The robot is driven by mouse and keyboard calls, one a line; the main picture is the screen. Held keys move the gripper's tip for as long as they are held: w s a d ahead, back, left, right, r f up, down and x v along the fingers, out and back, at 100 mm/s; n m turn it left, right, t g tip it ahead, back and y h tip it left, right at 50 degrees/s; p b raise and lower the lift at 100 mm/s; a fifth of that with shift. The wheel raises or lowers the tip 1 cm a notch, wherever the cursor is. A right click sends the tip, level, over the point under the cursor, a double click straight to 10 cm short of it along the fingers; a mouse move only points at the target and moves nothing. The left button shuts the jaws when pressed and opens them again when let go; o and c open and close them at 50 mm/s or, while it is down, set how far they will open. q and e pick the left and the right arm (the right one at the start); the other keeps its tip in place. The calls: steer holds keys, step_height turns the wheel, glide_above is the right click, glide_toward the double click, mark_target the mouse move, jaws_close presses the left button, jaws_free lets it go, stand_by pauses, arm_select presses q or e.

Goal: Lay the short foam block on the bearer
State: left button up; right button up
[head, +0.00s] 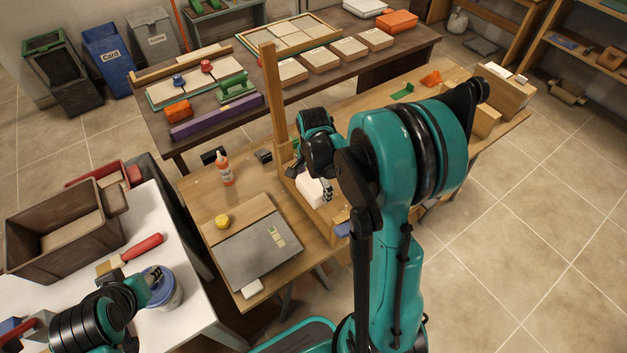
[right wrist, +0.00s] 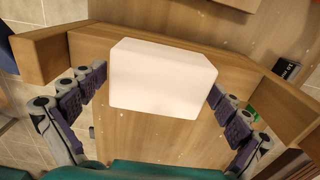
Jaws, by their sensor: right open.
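A pale, whitish foam block (right wrist: 162,77) fills the middle of the right wrist view. It also shows in the head view (head: 311,188), partly hidden by my right arm. My right gripper (right wrist: 160,100) is open, one finger on each side of the block. It is largely hidden in the head view (head: 327,192). A wooden beam (right wrist: 95,40) runs behind the block; I cannot tell whether the block touches it, or for certain which timber is the bearer. My left gripper (head: 155,288) is by a blue-lidded tub (head: 163,294); its jaws are unclear.
A wooden post (head: 273,95) stands upright beside the work area. A glue bottle (head: 225,169), a yellow round item (head: 222,221) and a grey board (head: 258,257) are on the wooden table. A brown crate (head: 35,262) stands on the white table at left.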

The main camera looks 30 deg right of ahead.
step_height(320, 180, up, 12)
stand_by(0.4)
steer(key=shift+f, duration=0.1)
stand_by(0.3)
steer(key=s+a+n+t+b, duration=0.1)
steer(key=s+a+n+t, duration=0.6)
steer(key=n, duration=1)
steer(key=shift+s+a+b, duration=0.35)
steer(key=shift+s+a, duration=1.45)
steer(key=shift+s, duration=0.25)
